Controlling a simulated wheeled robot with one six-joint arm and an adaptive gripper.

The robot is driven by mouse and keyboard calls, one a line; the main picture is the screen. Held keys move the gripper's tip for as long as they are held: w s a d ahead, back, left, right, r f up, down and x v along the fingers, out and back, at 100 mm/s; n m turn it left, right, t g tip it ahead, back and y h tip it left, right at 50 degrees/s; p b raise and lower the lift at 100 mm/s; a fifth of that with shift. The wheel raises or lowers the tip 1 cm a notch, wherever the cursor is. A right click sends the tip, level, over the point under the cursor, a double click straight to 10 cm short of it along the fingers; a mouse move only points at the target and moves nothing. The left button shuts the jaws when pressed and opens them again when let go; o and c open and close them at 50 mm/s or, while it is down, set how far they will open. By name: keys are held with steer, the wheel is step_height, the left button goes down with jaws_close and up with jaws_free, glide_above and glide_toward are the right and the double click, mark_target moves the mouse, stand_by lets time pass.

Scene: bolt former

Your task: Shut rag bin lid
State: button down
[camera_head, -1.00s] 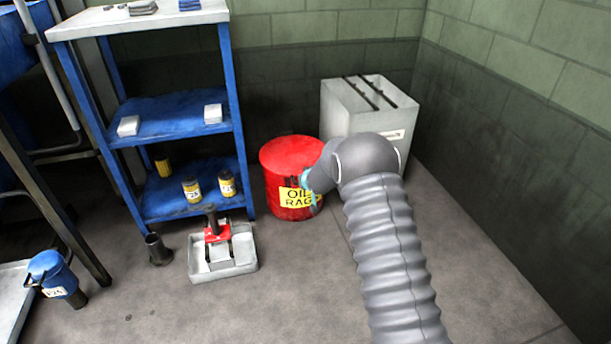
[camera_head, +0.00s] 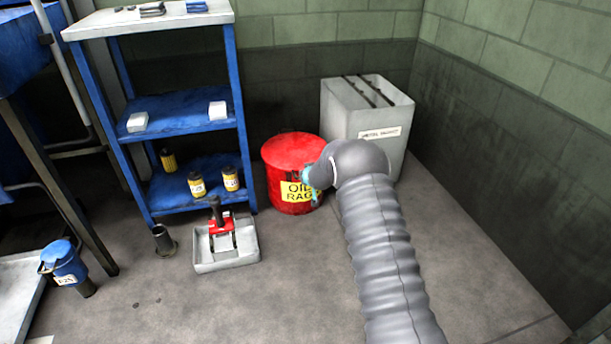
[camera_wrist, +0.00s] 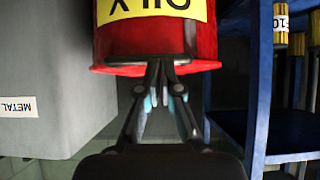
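The red rag bin (camera_head: 290,197) stands on the floor between the blue shelf and a grey box, with a yellow oily-rags label on its front. Its red lid (camera_head: 291,150) looks flat on top in the head view; whether it is fully seated I cannot tell. My gripper (camera_head: 312,181) is at the bin's right front, mostly hidden behind my grey arm. In the wrist view, which is upside down, the bin (camera_wrist: 148,38) fills the upper middle. There my gripper (camera_wrist: 163,70) has its fingertips together at the bin's red rim, with nothing seen between them. Contact is unclear.
A grey metal-waste box (camera_head: 340,105) stands close behind and right of the bin. The blue shelf (camera_head: 180,115) with yellow containers is at its left. A grey tray (camera_head: 228,262) holding a red tool lies in front of the shelf. Floor at the right is clear.

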step_height(320, 180, up, 4)
steer(key=p, duration=0.3)
steer(key=s+d+f+g+h+b, duration=0.1)
steer(key=s+d+f+g, duration=0.1)
steer(key=s+f, duration=0.5)
steer(key=s+d+f+g, duration=0.2)
steer(key=s+d+f, duration=0.15)
steer(key=s, duration=0.55)
steer(key=s+d+r+g+h, duration=0.1)
steer(key=s+g, duration=0.1)
steer(key=s, duration=0.4)
steer(key=s+d+r+m+p, duration=0.1)
steer(key=s+d+r+p, duration=0.2)
steer(key=s+r, duration=1.5)
steer(key=s+d+r+m+t+p, duration=0.1)
steer(key=s+d+r, duration=0.4)
steer(key=s+r, duration=1.4)
step_height(320, 180, up, 7)
steer(key=shift+s+d+r+m+h+p, duration=0.2)
steer(key=shift+d+m+h+p, duration=0.25)
steer(key=shift+p, duration=0.6)
steer(key=shift+a, duration=0.15)
